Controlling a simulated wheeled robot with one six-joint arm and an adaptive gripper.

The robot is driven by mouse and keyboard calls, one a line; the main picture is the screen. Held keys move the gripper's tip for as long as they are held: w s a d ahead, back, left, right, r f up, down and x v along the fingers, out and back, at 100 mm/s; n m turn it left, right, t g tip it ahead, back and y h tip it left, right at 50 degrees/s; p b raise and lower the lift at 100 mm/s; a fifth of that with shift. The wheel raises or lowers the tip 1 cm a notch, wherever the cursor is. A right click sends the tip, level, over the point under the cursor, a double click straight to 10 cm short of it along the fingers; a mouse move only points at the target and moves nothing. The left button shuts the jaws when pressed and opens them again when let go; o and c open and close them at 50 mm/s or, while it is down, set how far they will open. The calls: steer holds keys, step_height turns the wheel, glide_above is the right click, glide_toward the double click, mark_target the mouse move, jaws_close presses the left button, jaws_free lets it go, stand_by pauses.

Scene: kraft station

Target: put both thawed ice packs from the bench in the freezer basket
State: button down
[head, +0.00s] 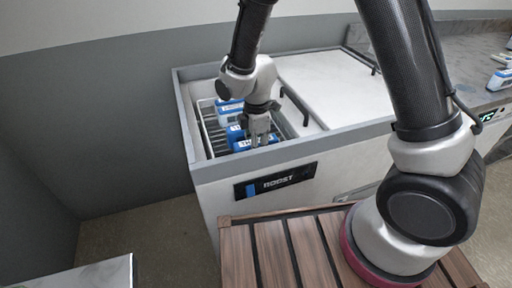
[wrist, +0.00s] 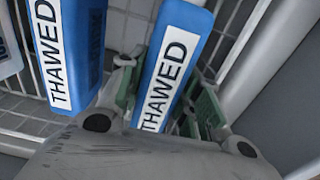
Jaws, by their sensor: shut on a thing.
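My gripper (head: 257,138) reaches down into the open left side of the chest freezer (head: 205,185). It is shut on a blue ice pack (head: 262,141) with a white THAWED label. In the wrist view, the held pack (wrist: 172,70) stands between the two fingers (wrist: 160,110).
Another blue and white pack (head: 229,108) is farther back in the basket. A white sliding lid (head: 335,85) with a dark handle covers the freezer's right side. A bench (head: 455,65) with blue and white items (head: 501,79) is at right. A slatted wooden surface (head: 285,250) is in front.

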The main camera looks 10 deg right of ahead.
steer(key=shift+f, duration=0.45)
steer(key=c, duration=1.3)
jaws_free()
steer(key=shift+f, duration=0.1)
